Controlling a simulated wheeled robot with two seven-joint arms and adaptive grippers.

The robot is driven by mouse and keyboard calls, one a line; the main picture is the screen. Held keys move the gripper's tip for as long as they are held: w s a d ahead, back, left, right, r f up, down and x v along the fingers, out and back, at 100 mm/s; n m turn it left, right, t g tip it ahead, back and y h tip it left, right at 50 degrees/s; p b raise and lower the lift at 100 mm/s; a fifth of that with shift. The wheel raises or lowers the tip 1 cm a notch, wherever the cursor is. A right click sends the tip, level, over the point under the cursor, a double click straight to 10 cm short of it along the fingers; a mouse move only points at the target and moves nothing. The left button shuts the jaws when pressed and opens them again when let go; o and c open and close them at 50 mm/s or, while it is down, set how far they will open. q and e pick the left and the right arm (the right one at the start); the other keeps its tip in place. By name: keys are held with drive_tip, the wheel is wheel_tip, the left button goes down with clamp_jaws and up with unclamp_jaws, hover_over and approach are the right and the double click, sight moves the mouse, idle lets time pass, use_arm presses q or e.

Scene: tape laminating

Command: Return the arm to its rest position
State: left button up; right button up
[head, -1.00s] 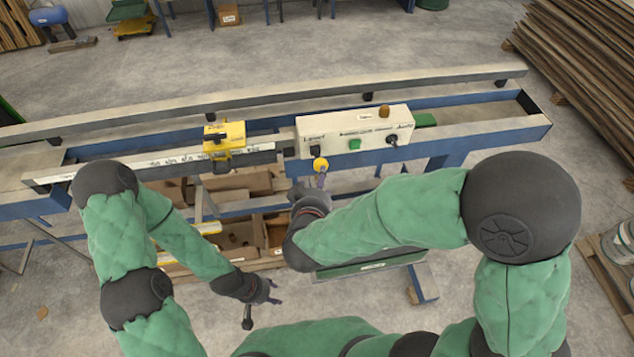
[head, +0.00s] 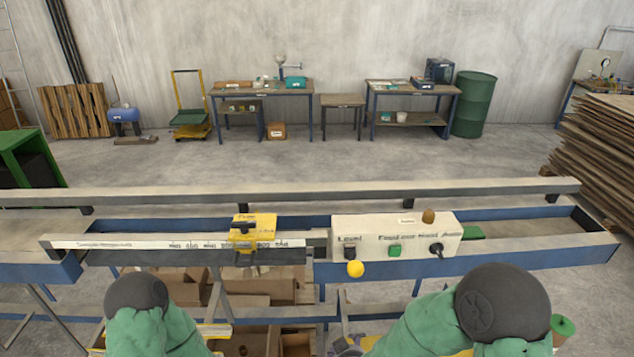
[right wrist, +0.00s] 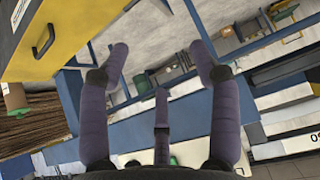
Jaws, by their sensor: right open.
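My right gripper (right wrist: 160,65) is open and empty in the right wrist view, its dark purple fingers spread apart. In the head view only the green-sleeved upper parts of my right arm (head: 435,325) and left arm (head: 155,335) show at the bottom edge. My left gripper is outside both views. The white control box (head: 395,236) sits on the blue bench, with a yellow ball knob (head: 355,269) below its front edge. No finger touches the knob.
The blue bench frame (head: 540,252) runs across the front, with a yellow clamp block (head: 254,228) on its white ruler rail. Cardboard boxes (head: 262,286) lie below. Stacked boards (head: 608,140) stand at the right. The floor (head: 330,165) behind the bench is clear.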

drive_tip(key=s+f+g+y+b, duration=0.1)
drive_tip(key=s+f+b, duration=0.4)
drive_tip(key=f, duration=0.6)
drive_tip(key=s+d+f+m+g+y+b, duration=0.1)
drive_tip(key=s+f+g+b, duration=0.3)
drive_tip(key=f, duration=0.8)
drive_tip(key=s+d+f+m+g+y+b, duration=0.1)
drive_tip(key=s+f+b, duration=0.5)
drive_tip(key=f, duration=0.6)
drive_tip(key=shift+s+g+y+b, duration=0.3)
drive_tip(key=shift+s+g+y, duration=0.25)
drive_tip(key=shift+g, duration=0.55)
drive_tip(key=shift+f, duration=0.1)
